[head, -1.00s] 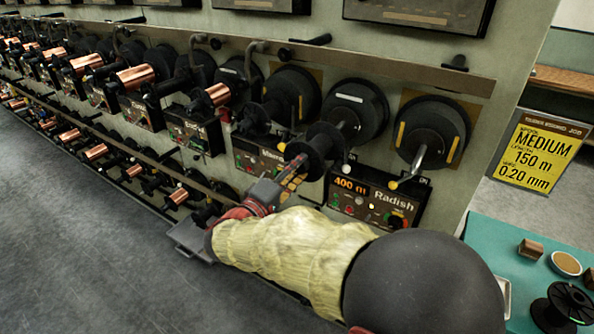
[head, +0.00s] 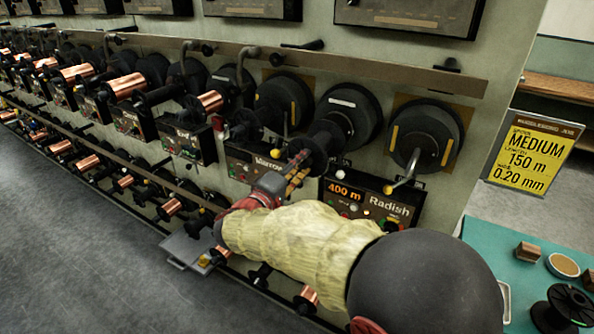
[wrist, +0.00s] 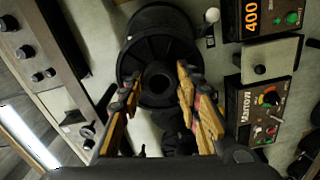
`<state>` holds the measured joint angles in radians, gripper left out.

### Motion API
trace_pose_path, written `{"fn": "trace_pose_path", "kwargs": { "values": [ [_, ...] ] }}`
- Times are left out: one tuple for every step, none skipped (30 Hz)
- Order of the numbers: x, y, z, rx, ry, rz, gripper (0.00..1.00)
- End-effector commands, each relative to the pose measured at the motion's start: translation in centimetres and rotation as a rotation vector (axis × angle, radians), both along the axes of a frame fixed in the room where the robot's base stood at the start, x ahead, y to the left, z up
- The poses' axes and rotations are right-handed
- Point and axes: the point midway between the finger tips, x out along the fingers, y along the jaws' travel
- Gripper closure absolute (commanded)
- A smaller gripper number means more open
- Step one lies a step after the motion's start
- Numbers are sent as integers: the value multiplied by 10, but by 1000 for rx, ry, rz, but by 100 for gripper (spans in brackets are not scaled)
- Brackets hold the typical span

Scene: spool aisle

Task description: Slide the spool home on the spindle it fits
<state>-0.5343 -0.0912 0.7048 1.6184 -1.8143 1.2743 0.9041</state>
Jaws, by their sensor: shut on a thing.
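My gripper (head: 299,168) is shut on a black spool (head: 311,150), with its wooden-looking fingers on either side of the flange. In the wrist view the spool (wrist: 160,55) faces me, its round hub hole near the middle. The spool lines up in the picture with a black round winding head (head: 352,105) bearing a white strip. Its spindle is hidden behind or inside the spool, so I cannot tell how far on the spool sits. To the right, another black head (head: 425,125) has a bent silver arm with a yellow tip.
Below are control boxes, one labelled Radish (head: 370,203) showing 400 m. A yellow sign (head: 533,155) reads MEDIUM, 150 m, 0.20 mm. A teal table (head: 490,240) at right holds a black-and-green spool (head: 562,308). Copper-wound spools line the rack at left. Grey floor lies open at lower left.

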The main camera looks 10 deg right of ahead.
Motion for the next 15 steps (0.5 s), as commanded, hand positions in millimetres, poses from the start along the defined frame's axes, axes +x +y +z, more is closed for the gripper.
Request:
{"fn": "trace_pose_path", "kwargs": {
  "values": [
    [3,-3,0,1,-3,-1,100],
    [4,-4,0,1,-3,-1,100],
    [6,-5,0,1,-3,-1,100],
    [8,-6,0,0,-3,0,100],
    [9,-7,0,0,-3,0,100],
    [11,-9,0,2,-3,0,100],
    [13,-10,0,1,-2,-1,100],
    [14,-12,0,2,-2,-1,100],
    [16,-13,0,1,-2,-2,100],
    [18,-15,0,1,-2,-2,100],
    [19,-16,0,1,-2,-2,100],
    [21,-17,-1,1,-2,-1,100],
    [23,-18,-1,1,-2,-1,100],
    [24,-19,-1,1,-2,-1,100],
    [26,-21,-1,1,-2,-1,100]
  ]
}}
